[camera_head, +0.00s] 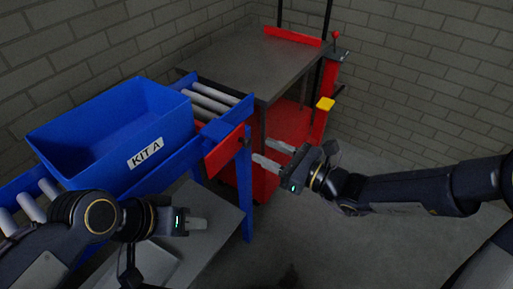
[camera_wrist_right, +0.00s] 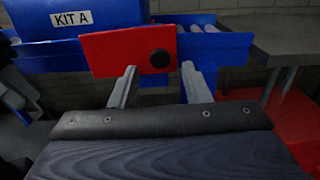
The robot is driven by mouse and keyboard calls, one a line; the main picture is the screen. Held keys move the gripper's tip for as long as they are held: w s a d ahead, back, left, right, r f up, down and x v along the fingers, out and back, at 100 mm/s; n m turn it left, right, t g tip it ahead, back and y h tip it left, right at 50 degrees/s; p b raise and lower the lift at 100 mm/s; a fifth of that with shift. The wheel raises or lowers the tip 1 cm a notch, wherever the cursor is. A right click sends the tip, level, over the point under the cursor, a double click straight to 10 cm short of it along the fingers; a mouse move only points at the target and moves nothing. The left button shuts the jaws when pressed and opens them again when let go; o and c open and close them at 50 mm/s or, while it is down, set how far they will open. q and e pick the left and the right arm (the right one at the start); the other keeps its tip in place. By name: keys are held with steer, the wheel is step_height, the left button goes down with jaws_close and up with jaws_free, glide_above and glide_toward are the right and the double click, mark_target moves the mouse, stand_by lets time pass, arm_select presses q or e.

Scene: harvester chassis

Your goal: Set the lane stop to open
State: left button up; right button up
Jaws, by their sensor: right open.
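The lane stop is a red plate (camera_head: 224,154) with a round black knob (camera_head: 243,141), at the side of the blue roller lane near its right end. In the right wrist view the red plate (camera_wrist_right: 112,52) fills the upper middle, and the knob (camera_wrist_right: 160,59) sits near its right end. My right gripper (camera_head: 268,153) is open and empty, just right of the knob. In the wrist view its fingertips (camera_wrist_right: 159,71) lie on either side of the knob, apparently short of it. My left gripper (camera_head: 198,224) is low at the left; its finger gap is hidden.
A blue bin labelled KIT A (camera_head: 112,130) stands on the lane, left of the plate. Grey rollers (camera_head: 212,97) lie beyond it. The floor at right is clear.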

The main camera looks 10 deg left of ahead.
mark_target(250, 143)
steer(key=shift+x, duration=1.95)
jaws_close()
